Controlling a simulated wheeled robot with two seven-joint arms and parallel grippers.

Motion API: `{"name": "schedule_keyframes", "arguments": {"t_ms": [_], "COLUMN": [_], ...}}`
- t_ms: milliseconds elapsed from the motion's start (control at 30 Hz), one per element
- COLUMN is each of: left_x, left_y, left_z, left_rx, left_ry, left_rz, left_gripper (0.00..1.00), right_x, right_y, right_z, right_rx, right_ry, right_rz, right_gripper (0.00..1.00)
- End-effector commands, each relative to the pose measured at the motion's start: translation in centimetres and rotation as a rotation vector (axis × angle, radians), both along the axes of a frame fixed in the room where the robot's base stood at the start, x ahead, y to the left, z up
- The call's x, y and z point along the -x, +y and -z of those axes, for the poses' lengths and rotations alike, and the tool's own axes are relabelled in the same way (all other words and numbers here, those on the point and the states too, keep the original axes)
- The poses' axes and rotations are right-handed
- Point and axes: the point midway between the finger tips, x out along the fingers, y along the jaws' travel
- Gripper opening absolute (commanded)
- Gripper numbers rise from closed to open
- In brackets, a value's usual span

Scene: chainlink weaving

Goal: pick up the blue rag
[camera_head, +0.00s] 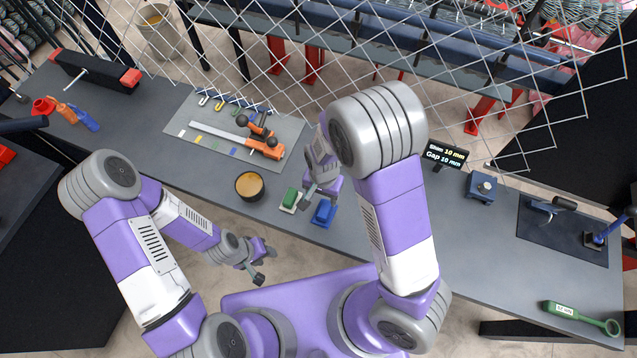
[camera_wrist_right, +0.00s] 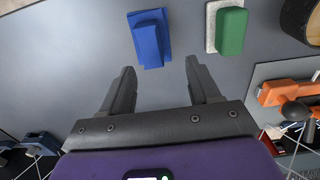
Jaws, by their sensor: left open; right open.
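The blue rag (camera_head: 323,212) looks like a block on a thin blue pad near the front edge of the workbench. It also shows in the right wrist view (camera_wrist_right: 148,42), just beyond and roughly in line with the gap between the fingertips. My right gripper (camera_head: 318,188) is open and empty above the bench, close to the blue rag. Its two dark fingers show apart in the wrist view (camera_wrist_right: 160,70). My left gripper (camera_head: 262,264) is open and empty, off the bench's front edge, to the left of the rag.
A green block on a pale pad (camera_head: 290,199) lies just left of the rag. A round tub (camera_head: 249,186) stands farther left. A grey mat (camera_head: 205,148) holds an orange-handled tool (camera_head: 268,149). A chain-link mesh (camera_head: 470,60) hangs behind. Bare bench (camera_head: 455,250) lies to the right.

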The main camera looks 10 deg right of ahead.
Motion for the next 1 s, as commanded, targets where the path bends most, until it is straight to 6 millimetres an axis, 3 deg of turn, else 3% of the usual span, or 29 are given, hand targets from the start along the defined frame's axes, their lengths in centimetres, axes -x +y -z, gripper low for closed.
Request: {"name": "schedule_keyframes", "arguments": {"t_ms": [500, 833, 867, 1000], "left_x": [0.2, 0.2, 0.2, 0.2], "left_y": [0.0, 0.0, 0.0, 0.0], "left_z": [0.0, 0.0, 0.0, 0.0], "left_rx": [0.001, 0.001, 0.001, 0.001], "left_ry": [0.004, 0.004, 0.004, 0.004], "left_rz": [0.000, 0.000, 0.000, 0.000], "left_gripper": [0.43, 0.43, 0.43, 0.43], "right_x": [0.3, 0.2, 0.2, 0.2], "right_y": [-0.4, -0.3, -0.3, -0.3], "right_z": [6.4, 7.3, 7.3, 7.3], "right_rx": [0.002, -0.001, -0.001, -0.001], "right_ry": [0.005, 0.001, 0.001, 0.001], "right_rz": [0.000, -0.001, -0.001, -0.001], "right_gripper": [0.62, 0.62, 0.60, 0.39]}}
